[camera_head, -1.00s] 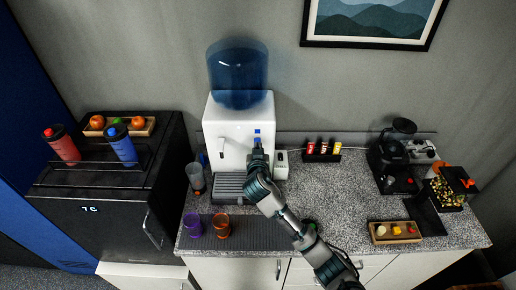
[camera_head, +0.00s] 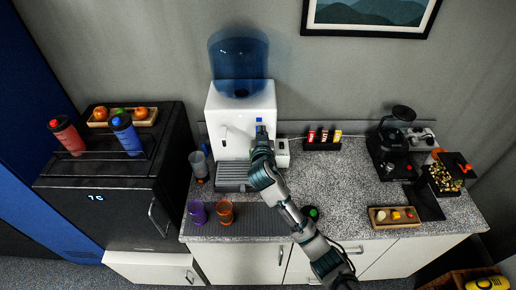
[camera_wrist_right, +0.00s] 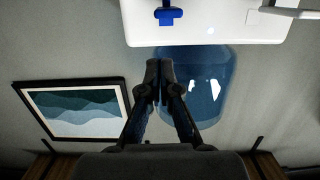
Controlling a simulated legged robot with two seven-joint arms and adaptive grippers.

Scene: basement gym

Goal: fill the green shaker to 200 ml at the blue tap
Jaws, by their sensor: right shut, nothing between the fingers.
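The blue tap (camera_head: 259,120) is on the front of the white water dispenser (camera_head: 240,98), and shows upside down in the wrist view (camera_wrist_right: 168,15). My right gripper (camera_head: 261,130) is shut and empty, in front of the dispenser by the blue tap; contact cannot be told. Its closed fingers show in the wrist view (camera_wrist_right: 160,68). A dark round thing with a green top (camera_head: 313,212) is partly hidden beside my right forearm; it may be the green shaker, but its body and level cannot be seen. My left gripper is out of view.
A drip tray (camera_head: 234,178) is under the dispenser. A clear cup (camera_head: 198,165) stands to its left, with purple (camera_head: 197,212) and orange (camera_head: 225,212) cups in front. Red (camera_head: 67,134) and blue (camera_head: 126,134) shakers stand on the black fridge. The counter right of my arm has free room.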

